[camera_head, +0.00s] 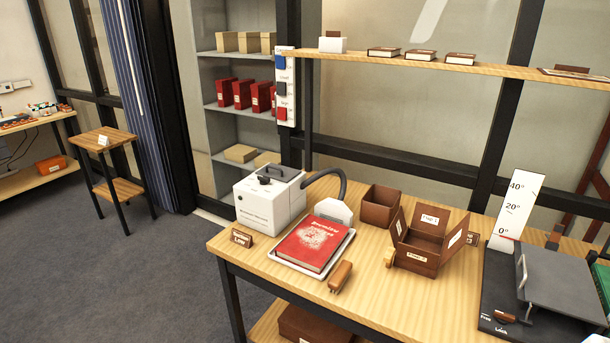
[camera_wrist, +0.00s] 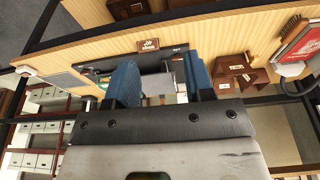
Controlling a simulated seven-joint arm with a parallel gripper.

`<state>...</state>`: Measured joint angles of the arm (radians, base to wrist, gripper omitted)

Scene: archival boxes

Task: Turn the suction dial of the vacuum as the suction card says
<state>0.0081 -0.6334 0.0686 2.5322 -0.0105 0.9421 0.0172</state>
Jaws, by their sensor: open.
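The white vacuum (camera_head: 268,207) stands at the table's left rear, with a black handle on top. Its dark dial (camera_head: 263,180) sits on the top near the front left; its exact setting is too small to tell. The suction card (camera_head: 242,239), a small brown sign at the table's left front edge, appears to read "Suction Low". My gripper (camera_wrist: 161,82) shows only in the wrist view, its blue fingers apart with nothing held between them. It is away from the vacuum, over the table's other side, pointing toward the dark press area.
A red book (camera_head: 313,244) lies on a white tray beside the vacuum. A grey hose (camera_head: 330,174) arches to a white nozzle block (camera_head: 333,211). A shelf (camera_head: 450,66) runs above.

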